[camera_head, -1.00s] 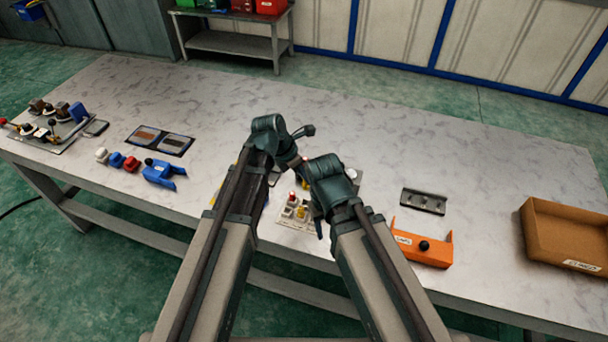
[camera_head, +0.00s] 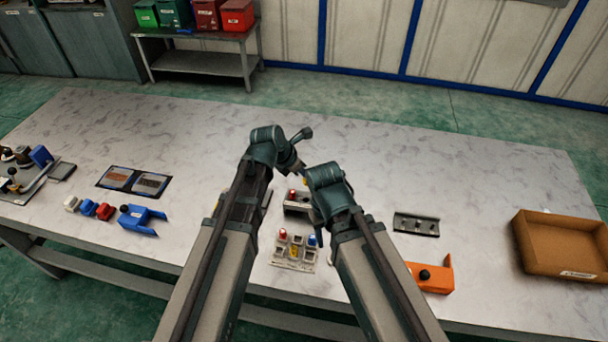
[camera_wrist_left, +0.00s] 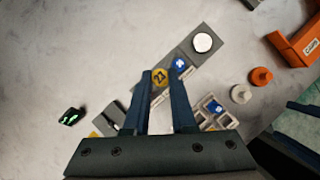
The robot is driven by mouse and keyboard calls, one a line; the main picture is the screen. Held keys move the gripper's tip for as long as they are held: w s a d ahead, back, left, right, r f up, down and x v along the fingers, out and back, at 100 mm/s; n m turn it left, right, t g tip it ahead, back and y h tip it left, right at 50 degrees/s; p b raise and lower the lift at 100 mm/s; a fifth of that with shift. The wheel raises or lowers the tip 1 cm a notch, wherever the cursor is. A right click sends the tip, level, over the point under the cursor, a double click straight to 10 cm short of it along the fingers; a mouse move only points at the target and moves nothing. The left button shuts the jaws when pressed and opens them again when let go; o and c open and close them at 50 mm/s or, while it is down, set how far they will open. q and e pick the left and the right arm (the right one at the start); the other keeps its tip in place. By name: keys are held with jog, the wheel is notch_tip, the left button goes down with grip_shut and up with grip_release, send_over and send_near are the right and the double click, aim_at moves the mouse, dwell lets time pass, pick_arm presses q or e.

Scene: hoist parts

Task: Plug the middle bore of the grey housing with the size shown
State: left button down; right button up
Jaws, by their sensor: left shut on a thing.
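My left gripper (camera_wrist_left: 161,84) is shut on a yellow plug (camera_wrist_left: 158,77) with a dark number on top. In the wrist view the plug is over a grey bar-shaped housing (camera_wrist_left: 205,62); whether they touch I cannot tell. The housing carries a white round piece (camera_wrist_left: 203,42) and a blue piece (camera_wrist_left: 179,64). In the head view the grey housing (camera_head: 299,208) is between my arms, with a red piece (camera_head: 292,194) on its left end and its right end hidden. My right gripper's fingers are hidden behind its own arm.
A pale tray (camera_head: 280,264) with red, blue and yellow pieces is in front of the housing. A dark bar with holes (camera_head: 416,224), an orange holder (camera_head: 432,277) and a cardboard box (camera_head: 562,272) are to the right. A blue holder (camera_head: 142,219) is left.

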pick_arm(q)
jog(key=shift+f, duration=0.15)
pick_arm(e)
jog(key=shift+f, duration=0.2)
pick_arm(q)
notch_tip(320, 180, down, 7)
jog(key=b, duration=0.7)
pick_arm(e)
notch_tip(320, 180, down, 7)
jog(key=shift+r, duration=0.15)
pick_arm(q)
jog(key=shift+f+b, duration=1)
jog(key=shift+b, duration=0.2)
pick_arm(e)
jog(key=shift+f, duration=1.15)
dwell(2.7)
pick_arm(q)
jog(key=c, duration=0.7)
grip_release()
jog(key=shift+o, duration=0.2)
pick_arm(e)
jog(key=shift+r, duration=0.1)
